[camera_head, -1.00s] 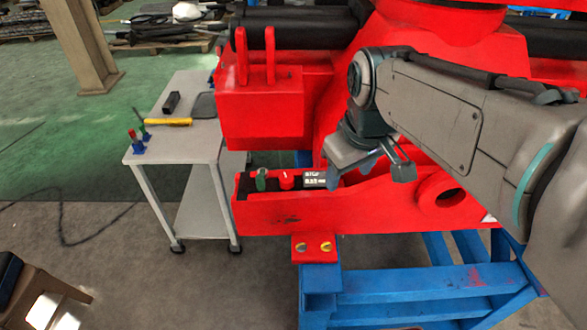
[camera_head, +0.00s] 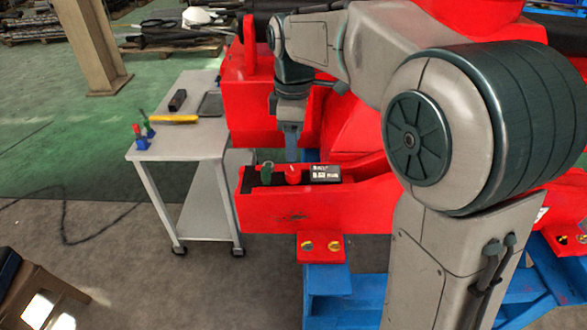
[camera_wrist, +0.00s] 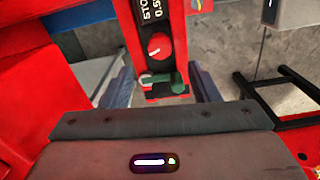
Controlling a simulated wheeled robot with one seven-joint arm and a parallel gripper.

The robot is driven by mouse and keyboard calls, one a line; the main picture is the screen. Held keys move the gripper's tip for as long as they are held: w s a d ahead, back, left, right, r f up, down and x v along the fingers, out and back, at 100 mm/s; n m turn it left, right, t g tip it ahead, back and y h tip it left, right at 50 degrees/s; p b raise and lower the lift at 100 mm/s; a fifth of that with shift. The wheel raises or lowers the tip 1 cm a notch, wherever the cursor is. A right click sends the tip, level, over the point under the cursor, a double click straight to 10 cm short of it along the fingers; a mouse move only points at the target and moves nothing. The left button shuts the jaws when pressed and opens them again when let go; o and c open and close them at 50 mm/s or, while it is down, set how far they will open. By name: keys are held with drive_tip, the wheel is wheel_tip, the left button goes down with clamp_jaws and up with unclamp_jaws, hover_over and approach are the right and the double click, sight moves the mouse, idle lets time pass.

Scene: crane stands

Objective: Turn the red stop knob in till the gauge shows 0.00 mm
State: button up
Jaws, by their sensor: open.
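The red stop knob (camera_head: 293,174), with a white mark on top, sits on a dark panel in the red beam. In the wrist view the knob (camera_wrist: 158,47) shows whole, its white line slanted. The gauge (camera_head: 325,171) is a small black and white display just right of the knob. In the wrist view the gauge (camera_wrist: 153,9) is cut off; it reads STOP and a figure starting 0.5. My gripper (camera_head: 291,152) points down just above the knob. In the wrist view its two fingers (camera_wrist: 163,88) stand wide apart, with nothing held.
A green-topped knob or lever (camera_head: 266,173) stands just left of the red knob, and between my fingers in the wrist view. The red block (camera_head: 262,110) rises close behind. A grey trolley (camera_head: 185,147) with small tools stands left. Blue stands (camera_head: 325,285) are below.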

sight(294, 171)
wheel_tip(294, 171, down, 9)
drive_tip(key=shift+r, duration=0.1)
idle(0.3)
drive_tip(key=c, duration=1)
